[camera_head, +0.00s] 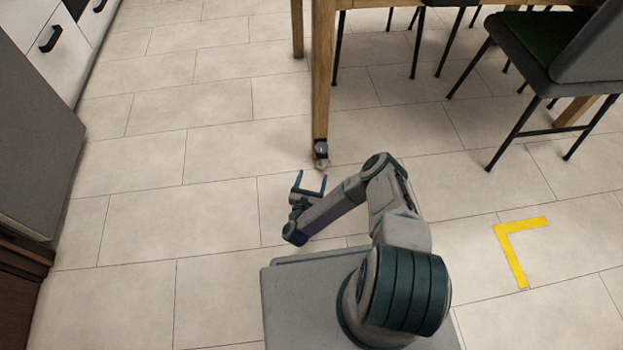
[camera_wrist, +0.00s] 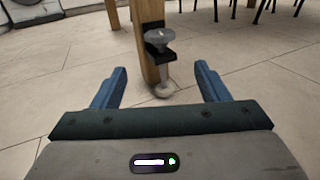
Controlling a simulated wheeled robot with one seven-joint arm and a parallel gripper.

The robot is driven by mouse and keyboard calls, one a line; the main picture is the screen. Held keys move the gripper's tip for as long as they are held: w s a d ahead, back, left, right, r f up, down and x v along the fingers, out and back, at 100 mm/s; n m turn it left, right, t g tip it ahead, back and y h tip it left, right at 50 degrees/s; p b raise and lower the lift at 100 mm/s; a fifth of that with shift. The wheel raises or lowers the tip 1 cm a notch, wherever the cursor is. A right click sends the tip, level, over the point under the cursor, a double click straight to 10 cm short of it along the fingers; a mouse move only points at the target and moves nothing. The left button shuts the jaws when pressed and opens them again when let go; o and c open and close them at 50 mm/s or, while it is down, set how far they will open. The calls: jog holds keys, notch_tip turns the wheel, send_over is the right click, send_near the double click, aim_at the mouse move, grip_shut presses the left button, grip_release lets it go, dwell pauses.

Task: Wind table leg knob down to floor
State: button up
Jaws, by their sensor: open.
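The wooden table leg (camera_head: 322,80) stands upright in the upper middle of the head view, and also shows in the wrist view (camera_wrist: 147,40). At its lower end is a dark bracket with a grey knob (camera_head: 321,150); in the wrist view the knob (camera_wrist: 159,37) is a grey disc on a threaded stem. A round foot (camera_wrist: 162,91) is at the stem's lower end; whether it touches the floor I cannot tell. My gripper (camera_head: 311,178) is open and empty, just in front of the leg. In the wrist view its blue fingers (camera_wrist: 160,80) spread either side of the foot, apart from it.
Chairs (camera_head: 560,60) with dark legs stand to the right of the leg. White drawers (camera_head: 55,40) and a grey cabinet (camera_head: 32,120) line the left. A yellow corner mark (camera_head: 515,250) is on the tiled floor at right. The floor left of my gripper is clear.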

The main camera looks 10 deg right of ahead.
jog(key=shift+s+a+r+p, duration=0.1)
jog(key=shift+s+r+p, duration=0.05)
jog(key=shift+s+p, duration=0.3)
jog(key=shift+s+a+r+p, duration=0.1)
jog(key=shift+s+p, duration=0.1)
jog(key=shift+p, duration=0.35)
jog(key=m+g+y+b, duration=0.3)
jog(key=m+y, duration=0.9)
jog(key=m, duration=1.5)
send_near(322, 148)
jog(key=shift+g, duration=0.5)
jog(key=b+x, duration=0.1)
jog(key=x, duration=0.1)
jog(key=b+x, duration=0.1)
jog(key=x, duration=0.2)
jog(key=b+x, duration=0.1)
jog(key=x, duration=0.2)
jog(key=shift+w+d+r+b, duration=0.15)
jog(key=shift+w+r+b, duration=0.1)
jog(key=shift+r+b, duration=0.15)
